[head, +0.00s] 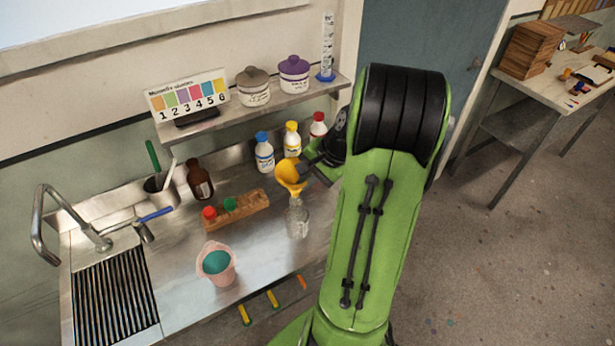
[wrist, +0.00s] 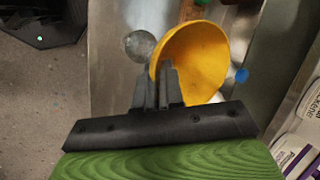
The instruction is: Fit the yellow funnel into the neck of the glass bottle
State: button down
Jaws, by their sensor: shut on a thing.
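The yellow funnel (head: 290,174) is held by my gripper (head: 310,172), which is shut on its rim. In the head view the funnel is just above the clear glass bottle (head: 298,220), which stands upright on the steel counter. In the wrist view the funnel (wrist: 196,58) fills the middle, with the gripper fingers (wrist: 166,84) on its near edge. The round top of the bottle (wrist: 138,46) shows to the left of the funnel there. The funnel's spout is hard to make out, and I cannot tell whether it touches the bottle's neck.
Behind stand a blue-capped bottle (head: 264,152), a yellow-capped bottle (head: 292,140) and a red-capped bottle (head: 318,126). A wooden block with red and green tops (head: 240,208) lies left of the glass bottle. A brown bottle (head: 199,180) is farther left.

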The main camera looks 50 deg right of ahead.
notch_tip(320, 180, down, 5)
jog(key=b, duration=0.3)
jog(key=shift+r, duration=0.1)
jog(key=c, duration=1.2)
grip_release()
jog(key=shift+r, duration=0.1)
jog(key=p+v, duration=0.4)
jog(key=v, duration=1.1)
jog(key=shift+s+d+r, duration=0.1)
jog(key=shift+r, duration=0.25)
